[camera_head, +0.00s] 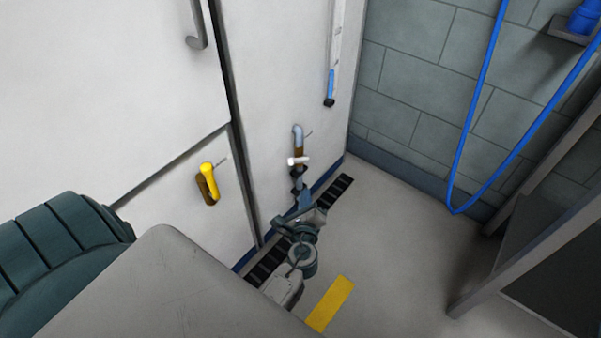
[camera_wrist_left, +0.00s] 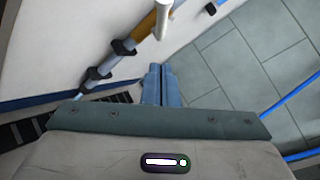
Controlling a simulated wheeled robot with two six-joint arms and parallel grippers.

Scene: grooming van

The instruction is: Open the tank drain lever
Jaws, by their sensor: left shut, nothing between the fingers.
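A thin vertical drain pipe (camera_head: 297,147) with a brass-brown section stands against the white wall panel. A short white lever (camera_head: 298,161) sticks out from it. In the left wrist view the white lever (camera_wrist_left: 163,14) is at the top centre, beyond my fingertips, and the pipe (camera_wrist_left: 130,38) slants down to the left. My left gripper (camera_head: 305,201) is shut and empty, just below the lever and apart from it. Its closed blue-grey fingers (camera_wrist_left: 161,83) point towards the lever. My right gripper is not in view.
A yellow handle (camera_head: 207,183) is on the white panel to the left. A level tube with blue liquid (camera_head: 330,86) hangs above the pipe. A dark floor grate (camera_head: 333,196) runs along the wall. A blue hose (camera_head: 462,150) loops at the right. Open floor (camera_head: 400,220) lies between.

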